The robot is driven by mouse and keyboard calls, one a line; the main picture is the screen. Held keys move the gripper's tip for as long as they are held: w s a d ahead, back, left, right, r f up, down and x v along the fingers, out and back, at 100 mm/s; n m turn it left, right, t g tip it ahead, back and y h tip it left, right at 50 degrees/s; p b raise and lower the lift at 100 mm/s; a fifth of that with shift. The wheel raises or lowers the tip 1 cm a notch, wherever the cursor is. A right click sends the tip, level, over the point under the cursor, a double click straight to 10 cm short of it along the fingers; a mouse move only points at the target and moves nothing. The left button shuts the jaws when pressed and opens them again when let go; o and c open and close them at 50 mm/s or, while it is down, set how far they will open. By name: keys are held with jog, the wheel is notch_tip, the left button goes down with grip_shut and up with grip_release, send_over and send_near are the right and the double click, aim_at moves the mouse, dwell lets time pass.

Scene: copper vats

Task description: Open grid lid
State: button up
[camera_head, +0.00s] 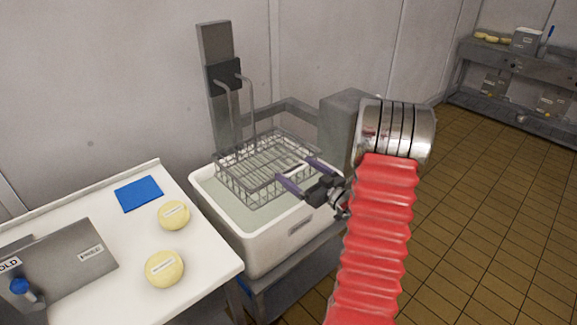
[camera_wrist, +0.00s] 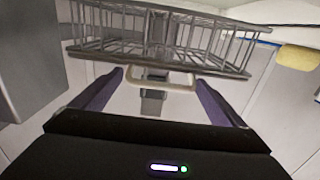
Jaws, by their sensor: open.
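A wire basket (camera_head: 240,178) with a grid lid (camera_head: 275,153) on top hangs from two hooked rods over a white tub (camera_head: 290,240) of pale liquid. The lid looks closed, lying flat over the basket. My gripper (camera_head: 293,169) is at the basket's near right side, its two purple fingers apart and pointing at the grid. In the wrist view, the basket (camera_wrist: 160,40) spans the top of the picture. A pale loop handle (camera_wrist: 180,86) shows between my open fingertips (camera_wrist: 160,78). I cannot tell whether the fingers touch it.
A grey column (camera_head: 215,45) stands behind the tub by the wall. At left, a white table (camera_head: 110,210) bears a blue cloth (camera_head: 139,194), two yellow cheeses (camera_head: 164,268) and a metal box (camera_head: 60,262). Tiled floor (camera_head: 480,230) at right is free; a shelf (camera_head: 520,65) stands far back.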

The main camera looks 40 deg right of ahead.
aim_at(289, 168)
jog(key=shift+w+a, duration=0.1)
jog(key=shift+w, duration=2.1)
jog(key=c, duration=1.2)
